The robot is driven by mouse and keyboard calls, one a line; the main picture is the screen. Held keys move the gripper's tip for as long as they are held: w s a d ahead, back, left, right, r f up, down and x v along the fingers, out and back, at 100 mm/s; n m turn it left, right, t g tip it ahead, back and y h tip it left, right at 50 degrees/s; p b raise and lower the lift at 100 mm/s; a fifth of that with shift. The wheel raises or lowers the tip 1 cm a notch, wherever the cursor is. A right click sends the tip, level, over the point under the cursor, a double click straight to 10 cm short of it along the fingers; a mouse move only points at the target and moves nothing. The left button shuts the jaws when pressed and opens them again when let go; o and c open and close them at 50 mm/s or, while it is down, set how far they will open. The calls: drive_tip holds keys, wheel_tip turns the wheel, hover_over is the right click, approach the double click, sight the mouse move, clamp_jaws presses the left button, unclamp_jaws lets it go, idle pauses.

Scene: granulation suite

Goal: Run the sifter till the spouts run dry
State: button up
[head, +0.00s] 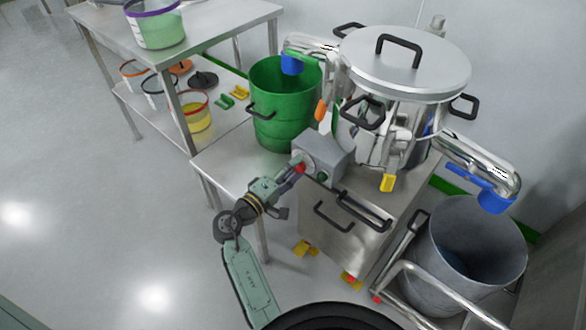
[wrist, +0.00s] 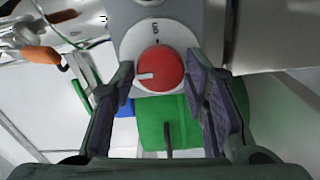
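The sifter (head: 405,62) is a round steel machine with a black-handled lid on a steel cabinet. Its grey control box (head: 325,155) carries a red rotary knob (wrist: 160,68) on a white dial plate. The knob's white mark points left in the wrist view. My gripper (wrist: 165,95) is open, its fingers on either side below the knob, apart from it. One spout (head: 292,62) with a blue end hangs over a green bin (head: 283,105). The other spout (head: 497,200) hangs over a grey bin (head: 470,245). Flow from the spouts cannot be made out.
A tubular cart frame (head: 430,285) surrounds the grey bin. Open floor lies at left.

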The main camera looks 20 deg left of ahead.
drive_tip(key=shift+o, duration=1.3)
drive_tip(key=v, duration=1.2)
